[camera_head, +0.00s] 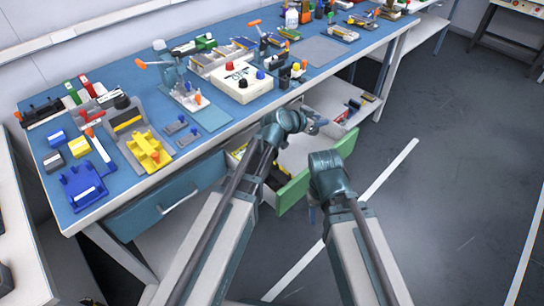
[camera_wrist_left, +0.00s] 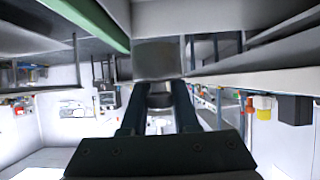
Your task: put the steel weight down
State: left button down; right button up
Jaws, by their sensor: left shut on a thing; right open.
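My left gripper (camera_head: 316,126) is over the open drawer with the green front (camera_head: 318,174) in the head view. In the left wrist view its two fingers (camera_wrist_left: 158,105) are shut on a grey metal piece, which I take to be the steel weight (camera_wrist_left: 158,60). Its broad grey face shows just beyond the fingertips. In the head view the weight is too small and hidden to make out. I cannot tell whether it touches anything below. My right gripper (camera_head: 313,208) is lower, in front of the drawer, mostly hidden by its own wrist; it is open and apart from the bench.
The blue bench top (camera_head: 215,117) carries a white box with coloured knobs (camera_head: 242,82), a press-like stand (camera_head: 172,70), a yellow fixture (camera_head: 147,150) and several small parts. The floor at right is clear.

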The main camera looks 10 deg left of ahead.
pick_arm(q)
jog(key=f, duration=0.1)
jog(key=b, duration=1)
send_near(314, 145)
jog(key=d, duration=0.1)
jog(key=w+d+r, duration=0.1)
jog(key=d, duration=0.3)
jog(key=shift+w+r, duration=0.2)
jog(key=shift+r, duration=0.15)
pick_arm(e)
notch_tip(314, 145, down, 11)
jog(key=shift+d, duration=0.15)
jog(key=shift+f, duration=0.1)
pick_arm(q)
jog(key=shift+f+b, duration=0.65)
jog(key=shift+b, duration=0.05)
pick_arm(e)
jog(key=shift+f, duration=0.65)
pick_arm(q)
jog(key=c, duration=0.7)
grip_release()
jog(key=shift+o, duration=0.2)
jog(key=shift+r, duration=0.1)
